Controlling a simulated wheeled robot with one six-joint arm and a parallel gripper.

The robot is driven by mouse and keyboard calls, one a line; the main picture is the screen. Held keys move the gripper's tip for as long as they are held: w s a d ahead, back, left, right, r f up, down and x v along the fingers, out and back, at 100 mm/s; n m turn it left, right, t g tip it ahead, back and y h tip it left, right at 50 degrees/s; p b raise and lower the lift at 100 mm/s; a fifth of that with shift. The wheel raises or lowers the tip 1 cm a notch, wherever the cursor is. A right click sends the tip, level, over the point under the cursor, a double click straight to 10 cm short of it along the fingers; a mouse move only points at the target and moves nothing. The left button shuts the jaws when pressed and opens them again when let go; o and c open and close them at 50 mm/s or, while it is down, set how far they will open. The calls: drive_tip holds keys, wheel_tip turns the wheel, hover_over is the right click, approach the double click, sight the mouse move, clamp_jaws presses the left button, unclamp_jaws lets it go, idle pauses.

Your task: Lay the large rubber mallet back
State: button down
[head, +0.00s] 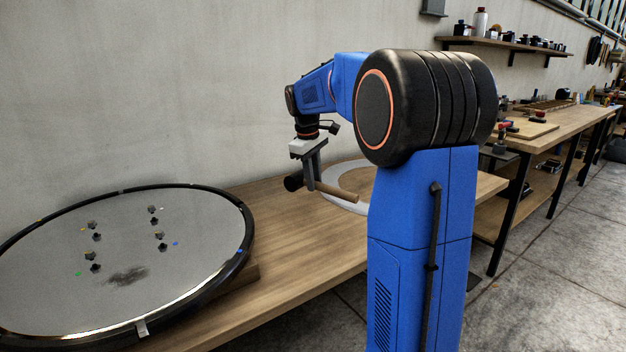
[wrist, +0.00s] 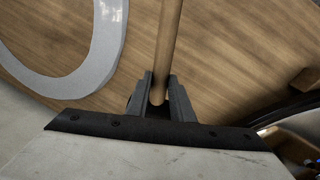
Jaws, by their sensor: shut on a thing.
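The large rubber mallet has a black head (head: 293,183) and a light wooden handle (head: 338,191). My gripper (head: 313,182) is shut on the handle close to the head, and the mallet lies roughly level, apparently above the wooden table (head: 290,212). In the wrist view the handle (wrist: 169,40) runs from between the fingers (wrist: 160,92) up to the top edge. The mallet head is mostly or wholly hidden there.
A flat pale ring (head: 340,172) lies on the table behind the mallet, partly behind my arm; it shows in the wrist view (wrist: 72,83). A large black-rimmed round disc (head: 70,262) with small dark parts fills the left. Bare wood lies between them.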

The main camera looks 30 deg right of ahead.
drive_tip(key=shift+f, duration=4.65)
drive_tip(key=c, duration=1.5)
unclamp_jaws()
drive_tip(key=shift+r, duration=0.1)
drive_tip(key=a+r, duration=0.1)
drive_tip(key=r, duration=0.4)
drive_tip(key=s+a+r, duration=0.1)
drive_tip(key=r, duration=0.5)
drive_tip(key=a+r, duration=0.1)
drive_tip(key=r, duration=0.5)
drive_tip(key=shift+s, duration=0.15)
drive_tip(key=shift+f, duration=0.1)
